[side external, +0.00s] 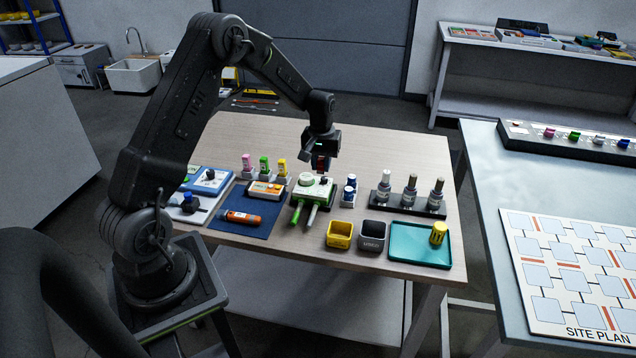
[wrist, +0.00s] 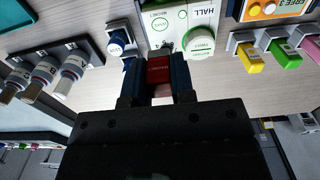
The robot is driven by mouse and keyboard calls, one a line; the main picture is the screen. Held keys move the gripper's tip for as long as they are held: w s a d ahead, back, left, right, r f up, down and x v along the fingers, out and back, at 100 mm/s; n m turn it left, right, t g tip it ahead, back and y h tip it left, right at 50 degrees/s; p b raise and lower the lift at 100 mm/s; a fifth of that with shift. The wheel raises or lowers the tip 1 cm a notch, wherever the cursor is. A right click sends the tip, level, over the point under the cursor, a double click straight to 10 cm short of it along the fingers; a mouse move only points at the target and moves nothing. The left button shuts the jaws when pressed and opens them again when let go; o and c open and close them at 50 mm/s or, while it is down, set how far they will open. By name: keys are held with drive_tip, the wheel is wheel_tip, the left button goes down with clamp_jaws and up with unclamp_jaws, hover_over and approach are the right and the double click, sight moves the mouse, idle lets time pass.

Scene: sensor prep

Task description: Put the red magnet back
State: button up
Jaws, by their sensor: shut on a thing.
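My gripper (side external: 322,160) is shut on the red magnet (wrist: 160,70), which sits between its two fingers in the wrist view. In the side external view the gripper is above the wooden table, over the back right of a white-and-green Hall sensor unit (side external: 306,186). The held magnet shows there only as a small red patch. In the wrist view the Hall unit (wrist: 198,35) lies just beyond the magnet. Pink (side external: 247,161), green (side external: 264,164) and yellow (side external: 282,167) blocks stand in small grey holders left of the gripper.
Blue-capped pieces (side external: 350,187) stand right of the Hall unit. A black rack of bottles (side external: 426,208), yellow (side external: 339,234) and grey (side external: 372,236) bins and a teal tray (side external: 405,254) fill the right. A blue mat (side external: 232,232) with an orange tube (side external: 241,217) lies left.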

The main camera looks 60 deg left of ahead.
drive_tip(key=s, duration=0.5)
hover_over(345, 218)
wheel_tip(345, 218, down, 7)
drive_tip(key=shift+f, duration=2.2)
drive_tip(key=shift+f, duration=0.1)
drive_tip(key=o, duration=0.8)
drive_tip(key=shift+c, duration=0.2)
